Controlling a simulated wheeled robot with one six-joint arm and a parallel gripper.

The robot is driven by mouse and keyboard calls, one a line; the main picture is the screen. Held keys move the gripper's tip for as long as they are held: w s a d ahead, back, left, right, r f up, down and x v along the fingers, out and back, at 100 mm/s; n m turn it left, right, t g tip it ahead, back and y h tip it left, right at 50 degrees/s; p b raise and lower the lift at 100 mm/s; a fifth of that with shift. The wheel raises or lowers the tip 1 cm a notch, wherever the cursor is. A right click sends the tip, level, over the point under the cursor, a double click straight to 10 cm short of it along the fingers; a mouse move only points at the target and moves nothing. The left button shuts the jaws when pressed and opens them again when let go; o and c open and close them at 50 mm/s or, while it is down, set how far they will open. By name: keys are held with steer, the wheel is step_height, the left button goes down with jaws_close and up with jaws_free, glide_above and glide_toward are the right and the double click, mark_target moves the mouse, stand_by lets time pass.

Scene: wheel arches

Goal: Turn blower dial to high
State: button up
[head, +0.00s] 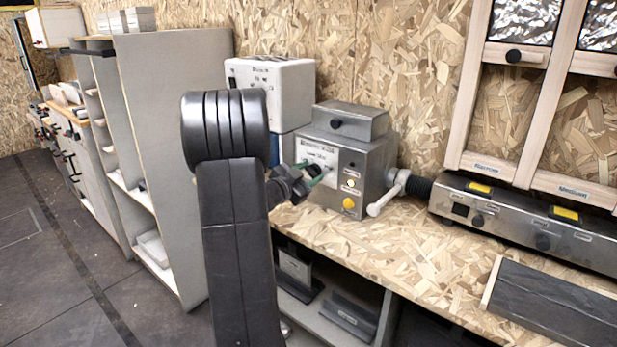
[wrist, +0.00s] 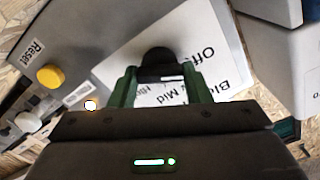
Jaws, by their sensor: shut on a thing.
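The blower unit is a grey metal box (head: 375,160) on the wooden worktop, with a white label plate on its front. My gripper (head: 316,176) is at this front plate, its green fingers against the dial area. In the wrist view my gripper (wrist: 160,72) has one green finger on each side of the black blower dial (wrist: 157,58) and is shut on it. The label (wrist: 205,50) beside the dial reads Off and Mid, with more text partly covered. A short white mark shows on the dial. The dial is mostly hidden by my fingers in the head view.
A yellow Reset button (wrist: 50,76) and a lit lamp (wrist: 90,105) are beside the dial. A white pipe handle (head: 385,197) sticks out at the box's right. A white box (head: 275,90) stands behind left.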

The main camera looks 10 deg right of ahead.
steer(key=m+b, duration=0.1)
steer(key=m, duration=0.1)
steer(key=m+b, duration=0.4)
steer(key=m, duration=0.1)
steer(key=shift+s+f, duration=0.1)
steer(key=shift+f, duration=0.2)
steer(key=m+b, duration=0.5)
steer(key=m, duration=0.1)
steer(key=shift+f, duration=0.1)
steer(key=m+b, duration=0.6)
steer(key=m, duration=0.1)
steer(key=shift+f+m, duration=0.1)
steer(key=shift+m, duration=0.2)
steer(key=m+b, duration=0.3)
steer(key=m, duration=0.1)
steer(key=shift+m, duration=0.4)
steer(key=o, duration=1)
steer(key=shift+r, duration=0.2)
steer(key=shift+a, duration=0.1)
